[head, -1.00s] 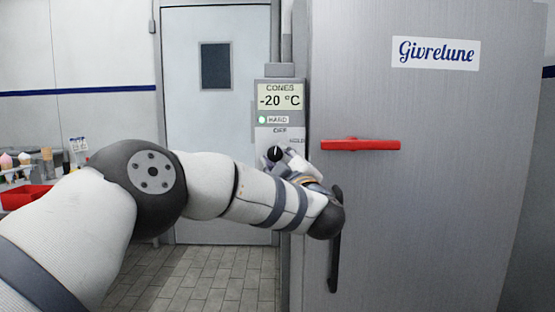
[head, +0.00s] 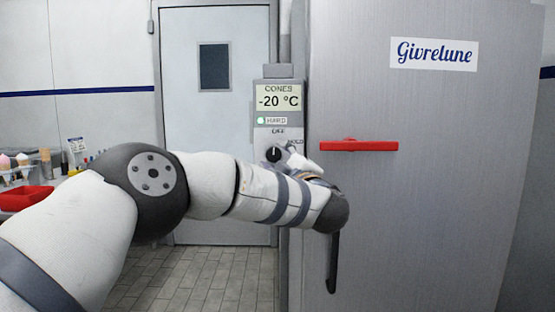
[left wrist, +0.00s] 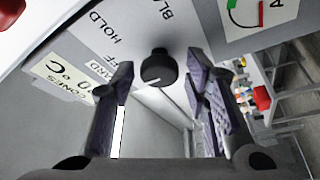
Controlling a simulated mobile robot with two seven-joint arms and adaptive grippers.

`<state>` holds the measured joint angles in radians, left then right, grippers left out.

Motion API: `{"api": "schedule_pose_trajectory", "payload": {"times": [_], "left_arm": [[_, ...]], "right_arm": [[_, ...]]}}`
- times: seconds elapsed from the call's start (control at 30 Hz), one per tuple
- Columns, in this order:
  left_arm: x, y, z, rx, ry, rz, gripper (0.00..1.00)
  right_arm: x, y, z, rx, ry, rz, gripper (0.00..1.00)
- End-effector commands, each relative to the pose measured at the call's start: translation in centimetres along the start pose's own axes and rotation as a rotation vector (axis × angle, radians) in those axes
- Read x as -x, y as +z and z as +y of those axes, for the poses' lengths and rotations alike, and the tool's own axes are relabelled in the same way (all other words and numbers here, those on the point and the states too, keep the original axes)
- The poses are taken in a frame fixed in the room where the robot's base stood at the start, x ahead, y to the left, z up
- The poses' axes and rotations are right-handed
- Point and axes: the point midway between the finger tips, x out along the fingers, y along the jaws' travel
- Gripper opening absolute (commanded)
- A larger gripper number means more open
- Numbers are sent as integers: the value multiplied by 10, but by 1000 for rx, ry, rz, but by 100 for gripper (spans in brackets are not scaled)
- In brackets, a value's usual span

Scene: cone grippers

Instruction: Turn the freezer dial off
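The freezer dial (head: 273,154) is a black knob on a grey control panel left of the freezer door. In the head view its white mark points up, toward the OFF label (head: 278,131). The dial also shows in the left wrist view (left wrist: 158,68), between and beyond the fingertips. My left gripper (left wrist: 160,82) is open and empty, its dark fingers on either side of the dial with gaps. My right gripper is in no view.
The panel display (head: 278,97) reads -20 °C, with a green light beside HARD (head: 276,121). A red handle (head: 358,145) sticks out from the freezer door (head: 430,200). A red bin (head: 25,198) stands far left.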

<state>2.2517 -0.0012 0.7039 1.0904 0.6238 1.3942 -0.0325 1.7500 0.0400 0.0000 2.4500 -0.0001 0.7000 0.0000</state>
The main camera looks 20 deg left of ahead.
Motion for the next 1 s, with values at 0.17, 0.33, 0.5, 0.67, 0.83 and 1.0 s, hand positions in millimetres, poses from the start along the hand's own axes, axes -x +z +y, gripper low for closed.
{"api": "schedule_pose_trajectory", "payload": {"times": [0.17,0.33,0.5,0.67,0.83,1.0], "left_arm": [[0,0,0,-1,0,1,51],[4,0,1,-1,1,0,51],[42,1,2,-2,3,-5,51],[85,1,1,-2,3,-4,51],[114,1,0,-1,2,-2,51],[121,0,0,-1,0,0,51]], "right_arm": [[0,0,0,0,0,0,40],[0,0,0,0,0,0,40],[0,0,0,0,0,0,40],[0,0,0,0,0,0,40],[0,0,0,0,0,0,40],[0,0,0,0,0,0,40]]}}
